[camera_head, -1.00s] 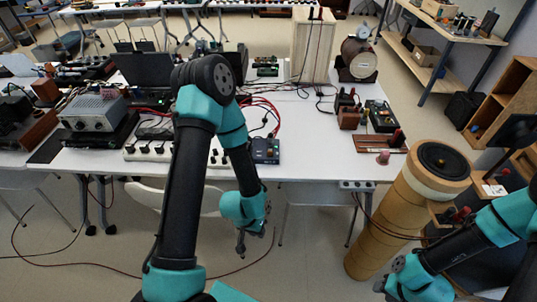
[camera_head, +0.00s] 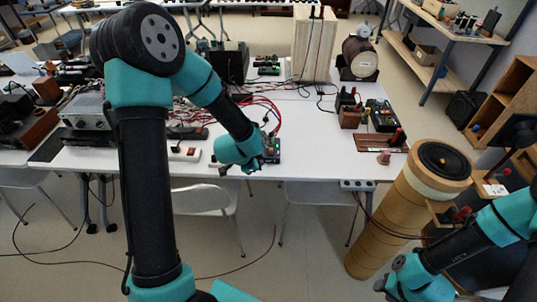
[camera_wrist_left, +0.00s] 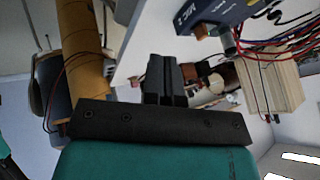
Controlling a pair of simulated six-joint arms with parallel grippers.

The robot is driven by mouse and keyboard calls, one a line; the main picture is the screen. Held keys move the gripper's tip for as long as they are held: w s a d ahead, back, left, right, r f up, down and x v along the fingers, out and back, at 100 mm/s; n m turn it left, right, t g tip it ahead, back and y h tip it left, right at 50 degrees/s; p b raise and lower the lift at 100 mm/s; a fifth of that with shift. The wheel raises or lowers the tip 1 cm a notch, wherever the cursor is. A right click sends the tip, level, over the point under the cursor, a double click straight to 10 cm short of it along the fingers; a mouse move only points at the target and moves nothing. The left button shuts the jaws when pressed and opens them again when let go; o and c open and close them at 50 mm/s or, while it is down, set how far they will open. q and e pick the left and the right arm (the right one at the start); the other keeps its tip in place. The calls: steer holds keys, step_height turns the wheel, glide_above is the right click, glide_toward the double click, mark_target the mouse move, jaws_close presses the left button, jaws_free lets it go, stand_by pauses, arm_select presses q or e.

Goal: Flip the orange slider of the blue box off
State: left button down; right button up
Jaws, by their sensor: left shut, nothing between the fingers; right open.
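The blue box (camera_head: 273,148) is at the front edge of the white table in the head view, partly hidden by my left gripper (camera_head: 254,168). In the left wrist view the blue box (camera_wrist_left: 215,12) is at the top, tilted, with white lettering. A small orange-brown part (camera_wrist_left: 205,30) shows at its edge; I cannot tell if it is the slider or its position. My left gripper (camera_wrist_left: 164,62) is shut and empty, apart from the box in that view. My right gripper (camera_head: 382,285) is open and empty at the bottom right, far from the box.
Red cables (camera_head: 262,106) run behind the box. A white power strip (camera_head: 184,154) lies to its left. A wooden board (camera_head: 378,143) with parts lies to the right. A tall cardboard-like column (camera_head: 402,215) with a speaker on top stands before the table. The table front between is clear.

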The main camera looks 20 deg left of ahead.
arm_select(q)
steer(key=shift+w+a+r+m+t, duration=0.2)
steer(key=shift+w+r+m, duration=0.1)
steer(key=shift+r, duration=0.25)
steer(key=shift+w+a+r+m+t, duration=0.15)
steer(key=shift+w+r+m, duration=0.15)
steer(key=shift+r, duration=0.2)
steer(key=shift+f, duration=0.1)
glide_toward(272, 158)
steer(key=f, duration=0.1)
steer(key=d+f, duration=0.2)
steer(key=f, duration=0.1)
steer(key=shift+w+d+f, duration=0.1)
steer(key=shift+w+d, duration=0.05)
steer(key=shift+w, duration=0.1)
steer(key=w, duration=0.1)
steer(key=w+a, duration=0.1)
steer(key=w, duration=0.1)
steer(key=shift+f, duration=0.25)
steer(key=shift+w+a, duration=0.25)
steer(key=shift+w, duration=0.3)
steer(key=shift+a, duration=0.1)
